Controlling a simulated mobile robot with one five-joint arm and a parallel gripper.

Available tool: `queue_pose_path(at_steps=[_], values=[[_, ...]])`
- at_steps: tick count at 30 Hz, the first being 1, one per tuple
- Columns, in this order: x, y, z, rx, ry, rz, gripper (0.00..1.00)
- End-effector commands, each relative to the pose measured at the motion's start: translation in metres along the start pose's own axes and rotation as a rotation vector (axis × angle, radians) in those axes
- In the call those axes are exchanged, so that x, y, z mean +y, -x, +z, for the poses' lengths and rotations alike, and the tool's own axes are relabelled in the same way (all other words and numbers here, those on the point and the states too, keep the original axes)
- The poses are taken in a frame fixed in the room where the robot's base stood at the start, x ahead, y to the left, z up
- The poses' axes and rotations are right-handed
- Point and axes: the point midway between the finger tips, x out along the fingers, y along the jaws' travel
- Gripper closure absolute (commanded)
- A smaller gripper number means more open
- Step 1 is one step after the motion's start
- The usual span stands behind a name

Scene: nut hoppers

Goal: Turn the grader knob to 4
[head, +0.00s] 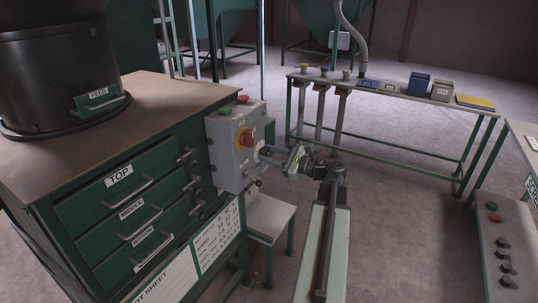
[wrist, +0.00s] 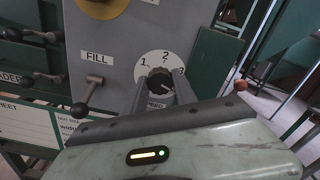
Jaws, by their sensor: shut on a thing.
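A dark round knob (wrist: 160,83) sits on a white dial (wrist: 152,64) marked 1, 2 and 3 on the grey control box (wrist: 122,45). My gripper (wrist: 161,90) is shut on this knob, one finger on each side. I cannot tell which number the knob points to. In the head view the grey box (head: 226,163) stands at the cabinet's right corner, with my gripper (head: 264,151) against its front. The knob is hidden there.
A red switch on a yellow plate (head: 246,137) is above my gripper. A FILL lever (wrist: 92,90) is to its left. A green cabinet (head: 125,205) stands at left. A small stool (head: 267,215) is below. A bench with bins (head: 390,88) stands behind.

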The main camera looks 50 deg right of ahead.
Motion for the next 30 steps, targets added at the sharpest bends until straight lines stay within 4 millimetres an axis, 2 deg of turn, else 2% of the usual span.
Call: queue_pose_path(at_steps=[12, 29, 30], values=[[0.0018, 0.0006, -0.0012, 0.004, -0.195, 0.005, 1.00], [0.0019, 0.0013, -0.0013, 0.005, -0.226, 0.004, 1.00], [0.0019, 0.0012, -0.0013, 0.005, -0.226, 0.004, 0.64]])
